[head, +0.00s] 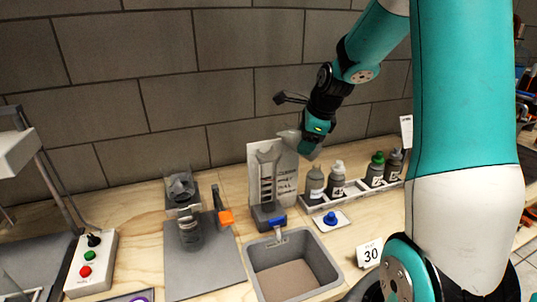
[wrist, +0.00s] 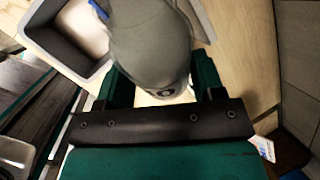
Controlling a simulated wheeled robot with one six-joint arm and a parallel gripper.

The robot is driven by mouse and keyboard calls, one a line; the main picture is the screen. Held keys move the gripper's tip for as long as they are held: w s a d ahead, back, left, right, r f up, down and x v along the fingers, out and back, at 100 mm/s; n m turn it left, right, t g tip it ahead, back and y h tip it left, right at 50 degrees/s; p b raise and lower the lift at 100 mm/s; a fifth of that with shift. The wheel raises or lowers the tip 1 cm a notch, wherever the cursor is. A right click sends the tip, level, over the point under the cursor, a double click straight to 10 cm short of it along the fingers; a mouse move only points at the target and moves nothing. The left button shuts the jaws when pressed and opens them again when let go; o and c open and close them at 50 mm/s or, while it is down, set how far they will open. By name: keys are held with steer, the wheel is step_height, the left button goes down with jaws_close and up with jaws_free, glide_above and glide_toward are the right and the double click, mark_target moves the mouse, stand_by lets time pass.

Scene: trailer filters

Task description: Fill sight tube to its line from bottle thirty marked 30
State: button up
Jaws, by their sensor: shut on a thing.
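My gripper (head: 311,143) is high in front of the wall, beside the top of a pale upright panel. In the wrist view its fingers (wrist: 157,88) are shut on a grey bottle (wrist: 150,40); only part of a dark marking shows, so its number is not readable. In the head view the bottle (head: 291,136) looks tilted, its end near the panel's top; whether liquid flows cannot be told. The sight tube panel (head: 285,178) carries a graduated strip and stands behind a dark block with a blue part (head: 277,221). A card marked 30 (head: 370,253) stands on the bench.
Several grey bottles (head: 336,180) stand in a white rack right of the panel. A blue cap (head: 330,218) sits on a white pad. A grey basin (head: 290,262) is at the front. A grey mat (head: 205,265) and a button box (head: 91,262) lie left.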

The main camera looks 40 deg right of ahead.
mark_target(300, 129)
steer(key=shift+f+g+h+b, duration=0.15)
steer(key=shift+g+h+b, duration=0.3)
steer(key=shift+h, duration=0.45)
stand_by(0.8)
steer(key=shift+r+n+g+h+p, duration=0.3)
steer(key=shift+r+g+h+p, duration=0.35)
steer(key=shift+p, duration=0.2)
stand_by(0.8)
steer(key=shift+w+a+r+h+p, duration=0.35)
steer(key=shift+a+r+h+p, duration=0.15)
steer(key=shift+h+p, duration=0.25)
stand_by(1.1)
steer(key=shift+w+a+r+g+h+p, duration=0.1)
steer(key=shift+a+r+g+h+p, duration=0.1)
steer(key=shift+r+g+h+p, duration=0.25)
stand_by(1.5)
